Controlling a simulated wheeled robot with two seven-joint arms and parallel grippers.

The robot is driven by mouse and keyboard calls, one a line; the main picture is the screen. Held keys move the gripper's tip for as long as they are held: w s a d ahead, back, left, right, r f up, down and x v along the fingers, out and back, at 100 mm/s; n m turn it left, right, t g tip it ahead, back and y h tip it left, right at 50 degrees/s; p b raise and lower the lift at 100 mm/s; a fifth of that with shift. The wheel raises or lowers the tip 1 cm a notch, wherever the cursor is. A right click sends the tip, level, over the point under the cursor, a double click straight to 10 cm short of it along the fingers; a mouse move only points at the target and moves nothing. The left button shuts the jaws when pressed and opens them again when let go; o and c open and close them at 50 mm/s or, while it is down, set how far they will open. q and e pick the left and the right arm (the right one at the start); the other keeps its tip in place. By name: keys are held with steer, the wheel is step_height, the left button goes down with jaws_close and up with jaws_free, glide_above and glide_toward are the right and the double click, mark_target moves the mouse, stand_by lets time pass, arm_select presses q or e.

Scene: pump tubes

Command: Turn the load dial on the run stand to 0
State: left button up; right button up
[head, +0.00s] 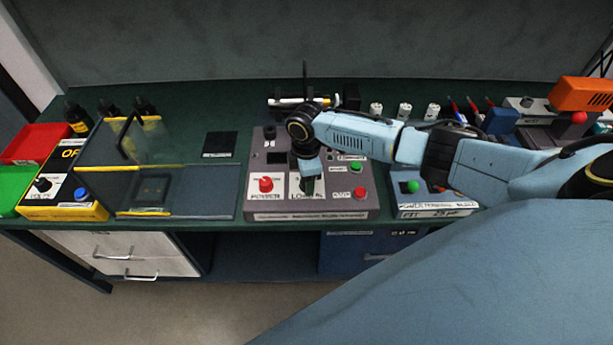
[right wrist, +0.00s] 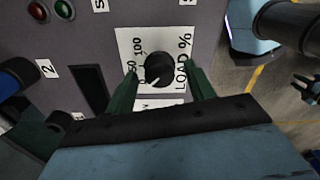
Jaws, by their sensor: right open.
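The run stand (head: 311,214) is a grey box on the bench with a red POWER knob (head: 265,184). Its load dial is hidden behind my right gripper (head: 308,190) in the head view. In the right wrist view the load dial (right wrist: 160,67) is a black knob on a white plate marked LOAD %. A pale pointer mark shows at the knob's lower left, towards the low end of the scale; I cannot read its exact value. My right gripper (right wrist: 162,80) is open, with one green finger on each side of the knob and gaps between. My left gripper is not seen.
Green and red buttons (head: 358,193) sit right of the dial on the stand. A clear hinged guard (head: 135,150) stands to the left. Another box with a green button (head: 412,187) is close on the right, under my right arm.

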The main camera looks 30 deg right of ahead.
step_height(320, 180, up, 13)
steer(key=shift+r+p, duration=0.2)
steer(key=shift+p, duration=0.15)
stand_by(0.4)
